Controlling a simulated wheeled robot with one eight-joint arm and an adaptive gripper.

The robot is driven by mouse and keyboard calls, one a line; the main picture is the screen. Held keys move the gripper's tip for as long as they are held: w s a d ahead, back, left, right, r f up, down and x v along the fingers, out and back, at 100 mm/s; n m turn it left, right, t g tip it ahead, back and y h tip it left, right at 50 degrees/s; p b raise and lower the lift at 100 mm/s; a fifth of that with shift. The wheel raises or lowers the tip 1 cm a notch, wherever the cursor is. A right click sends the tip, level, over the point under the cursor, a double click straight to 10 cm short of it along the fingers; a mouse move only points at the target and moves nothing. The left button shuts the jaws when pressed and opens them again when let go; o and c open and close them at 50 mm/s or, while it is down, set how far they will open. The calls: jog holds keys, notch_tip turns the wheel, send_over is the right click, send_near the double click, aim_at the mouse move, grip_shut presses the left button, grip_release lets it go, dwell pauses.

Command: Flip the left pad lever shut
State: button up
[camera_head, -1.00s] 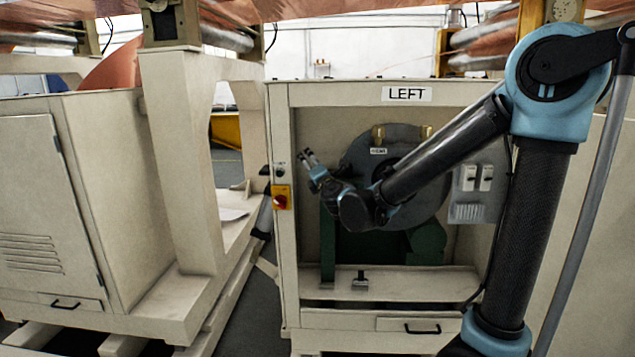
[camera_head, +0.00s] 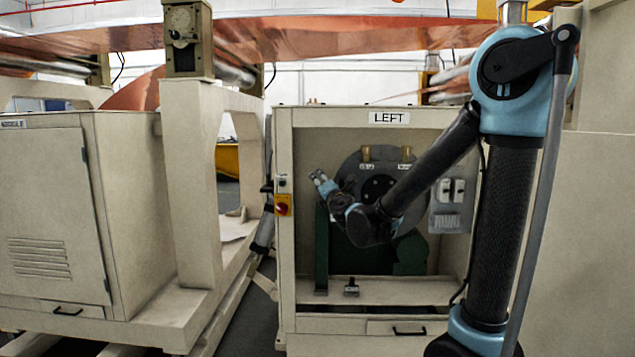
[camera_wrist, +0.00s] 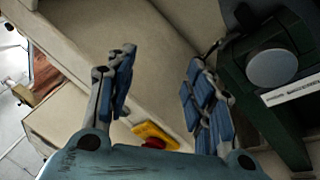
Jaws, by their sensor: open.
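In the head view two brass fittings sit on top of the grey disc (camera_head: 350,172) inside the cabinet marked LEFT: a left one (camera_head: 366,153) and a right one (camera_head: 407,154). Which part is the left pad lever I cannot tell for certain. My gripper (camera_head: 319,177) is in front of the cabinet opening, left of the disc and below the left brass fitting, apart from it. In the wrist view my gripper (camera_wrist: 160,85) has its fingers spread, with nothing between them. The brass fittings cannot be made out in the wrist view.
A red and yellow switch (camera_head: 282,204) is on the cabinet's left post, close to my gripper; it also shows in the wrist view (camera_wrist: 154,136). A green frame (camera_head: 321,250) stands inside the cabinet. Two switch boxes (camera_head: 451,190) are at right. Copper foil (camera_head: 330,40) runs overhead.

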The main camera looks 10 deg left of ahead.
jog(key=v, duration=0.7)
jog(key=shift+d, duration=0.3)
dwell(0.4)
jog(key=shift+f, duration=0.1)
